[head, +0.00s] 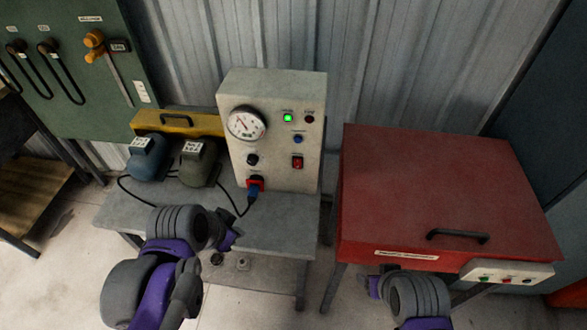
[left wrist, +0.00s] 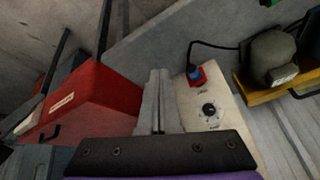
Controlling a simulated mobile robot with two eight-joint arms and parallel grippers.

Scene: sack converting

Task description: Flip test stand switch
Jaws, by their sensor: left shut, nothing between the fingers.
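The test stand (head: 270,130) is an upright cream box at the back of a grey bench. Its front has a round gauge (head: 245,123), a lit green lamp (head: 288,118), a dark lamp, a blue button, a black knob (head: 252,160) and a red rocker switch (head: 297,162). A blue plug sits in a red socket (head: 255,182) below. My left gripper (head: 230,236) is over the bench's front, below and apart from the panel. In the left wrist view its fingers (left wrist: 158,128) are shut and empty, beside the panel (left wrist: 212,105). My right gripper (head: 374,286) is partly seen near the red cabinet.
A blue motor (head: 147,157) and a dark green motor (head: 199,161) stand left of the panel, before a yellow toolbox (head: 178,122). A cable crosses the bench (head: 270,225). The red cabinet (head: 440,190) with handle and buttons stands at right. A green tool board (head: 70,60) is at left.

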